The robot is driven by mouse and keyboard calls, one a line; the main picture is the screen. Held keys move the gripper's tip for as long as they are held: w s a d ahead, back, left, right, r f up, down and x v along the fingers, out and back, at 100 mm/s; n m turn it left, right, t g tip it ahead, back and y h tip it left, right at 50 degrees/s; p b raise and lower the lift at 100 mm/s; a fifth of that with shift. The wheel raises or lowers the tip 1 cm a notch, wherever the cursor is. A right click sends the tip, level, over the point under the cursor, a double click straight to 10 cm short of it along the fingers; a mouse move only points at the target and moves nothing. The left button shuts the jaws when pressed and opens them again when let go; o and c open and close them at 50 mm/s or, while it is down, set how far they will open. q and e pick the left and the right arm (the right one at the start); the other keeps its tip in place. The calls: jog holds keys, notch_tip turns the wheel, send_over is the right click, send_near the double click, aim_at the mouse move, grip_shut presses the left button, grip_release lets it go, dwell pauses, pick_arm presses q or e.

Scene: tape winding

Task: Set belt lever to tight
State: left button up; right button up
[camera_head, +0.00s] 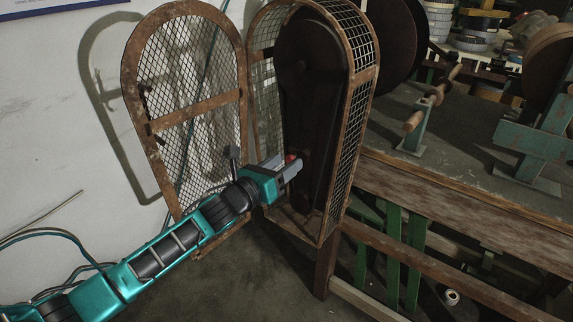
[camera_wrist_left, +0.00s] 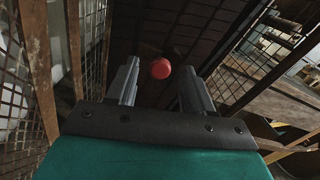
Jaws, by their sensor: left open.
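The belt lever shows as a red ball knob (camera_head: 291,158) inside the open mesh belt guard (camera_head: 362,78). In the left wrist view the red knob (camera_wrist_left: 161,69) sits ahead of my left gripper, between the lines of its two fingers. My left gripper (camera_head: 293,170) reaches into the guard opening, and its fingers are apart with nothing held. The left gripper (camera_wrist_left: 160,85) also shows from behind in the wrist view. The lever's shaft is dark and cannot be made out. A dark pulley and belt (camera_head: 312,70) stand behind the knob. My right gripper is not in view.
The guard's mesh door (camera_head: 190,124) stands swung open at the left against the white wall. A wooden workbench (camera_head: 460,198) with a crank handle (camera_head: 432,100) and a blue-green stand (camera_head: 530,150) lies to the right. Bare floor (camera_head: 265,280) shows below the guard.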

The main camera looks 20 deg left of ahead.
pick_arm(q)
jog(key=shift+x, duration=0.75)
grip_shut()
